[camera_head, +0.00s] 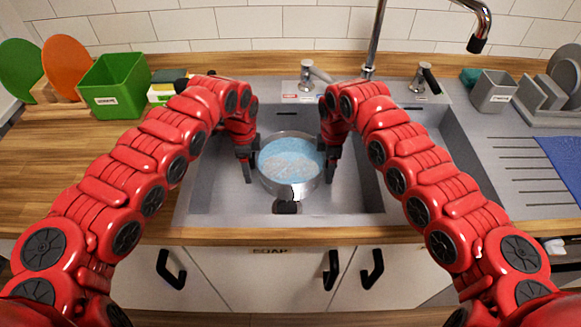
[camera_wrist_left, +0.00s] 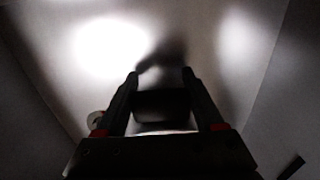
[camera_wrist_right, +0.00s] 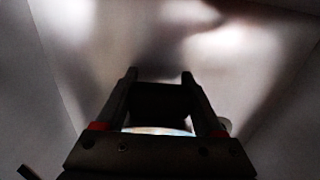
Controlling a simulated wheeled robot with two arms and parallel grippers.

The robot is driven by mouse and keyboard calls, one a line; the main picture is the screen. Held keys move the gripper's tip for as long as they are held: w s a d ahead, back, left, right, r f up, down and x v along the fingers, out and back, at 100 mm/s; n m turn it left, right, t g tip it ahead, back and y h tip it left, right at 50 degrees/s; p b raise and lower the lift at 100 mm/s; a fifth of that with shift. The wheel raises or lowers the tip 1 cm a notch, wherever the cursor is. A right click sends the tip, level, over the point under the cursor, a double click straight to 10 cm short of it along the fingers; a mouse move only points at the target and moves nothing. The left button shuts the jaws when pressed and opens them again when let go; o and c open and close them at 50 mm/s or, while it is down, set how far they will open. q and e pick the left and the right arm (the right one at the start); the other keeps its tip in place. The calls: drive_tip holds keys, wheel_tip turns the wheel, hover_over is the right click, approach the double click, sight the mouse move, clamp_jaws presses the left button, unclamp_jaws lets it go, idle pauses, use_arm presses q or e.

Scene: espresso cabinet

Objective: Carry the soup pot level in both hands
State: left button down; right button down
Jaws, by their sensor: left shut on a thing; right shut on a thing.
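The steel soup pot (camera_head: 290,190) is in or just above the left sink basin, with pale blue, foamy-looking contents. Its rim looks about level. My left gripper (camera_head: 247,170) is at the pot's left side, and in the left wrist view its fingers (camera_wrist_left: 160,76) are shut on a dark handle (camera_wrist_left: 162,104). My right gripper (camera_head: 331,168) is at the pot's right side, and in the right wrist view its fingers (camera_wrist_right: 158,76) are shut on the other dark handle (camera_wrist_right: 158,100). I cannot tell whether the pot's bottom touches the basin.
A green bin (camera_head: 112,85) and plates are at left. A grey holder (camera_head: 492,92), a dish rack and a blue cloth (camera_head: 562,153) are at right. The left wooden counter (camera_head: 70,140) has free room.

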use_arm(q)
drive_tip(key=shift+r, duration=0.1)
use_arm(e)
drive_tip(key=shift+r, duration=0.1)
